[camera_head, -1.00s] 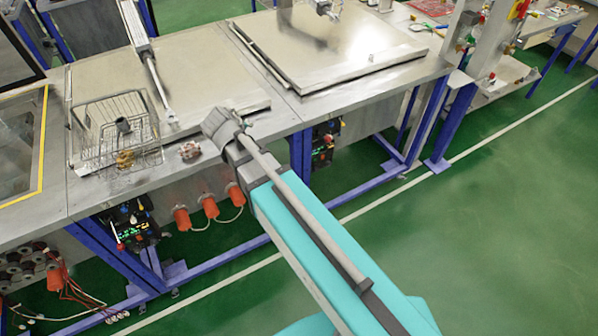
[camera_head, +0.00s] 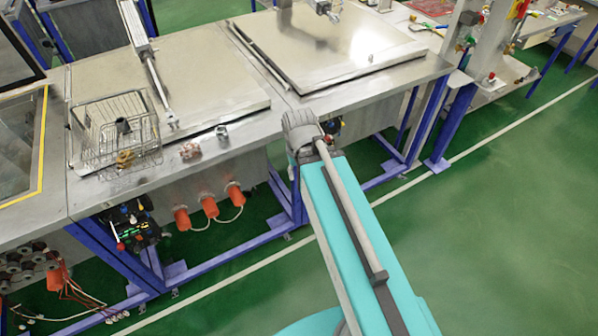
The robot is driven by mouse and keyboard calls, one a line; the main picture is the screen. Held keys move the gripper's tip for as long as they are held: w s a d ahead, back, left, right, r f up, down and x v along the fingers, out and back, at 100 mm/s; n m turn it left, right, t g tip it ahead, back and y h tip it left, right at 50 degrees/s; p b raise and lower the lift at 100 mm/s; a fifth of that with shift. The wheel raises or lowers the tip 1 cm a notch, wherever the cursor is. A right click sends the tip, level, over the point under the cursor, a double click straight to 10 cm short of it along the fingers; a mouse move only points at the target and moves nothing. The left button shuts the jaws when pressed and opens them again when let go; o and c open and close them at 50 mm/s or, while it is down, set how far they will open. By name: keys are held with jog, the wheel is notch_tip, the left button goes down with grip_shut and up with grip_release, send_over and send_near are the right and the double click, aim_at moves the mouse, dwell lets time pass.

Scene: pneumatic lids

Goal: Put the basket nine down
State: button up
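The wire basket (camera_head: 143,137) stands on the left part of the metal workbench (camera_head: 240,150), near its front edge. A dark grey cylindrical part (camera_head: 123,126) and a brass-coloured part (camera_head: 124,158) show in or behind its wires. The grey end of my arm, with my gripper (camera_head: 299,122), is at the bench's front edge, well right of the basket and apart from it. My gripper's fingers cannot be made out, so its opening is hidden. I see nothing hanging from it.
A small reddish part (camera_head: 190,151) and a small metal part (camera_head: 221,132) lie right of the basket. A pneumatic cylinder (camera_head: 138,30) reaches over the left flat lid (camera_head: 205,75). Another flat lid (camera_head: 330,50) lies to the right. Green floor is open at the right.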

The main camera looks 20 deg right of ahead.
jog(key=shift+c, duration=0.3)
jog(key=shift+f, duration=0.15)
jog(key=shift+c, duration=1)
jog(key=shift+f+b, duration=0.45)
jog(key=shift+b, duration=0.15)
grip_shut()
jog(key=shift+r, duration=0.1)
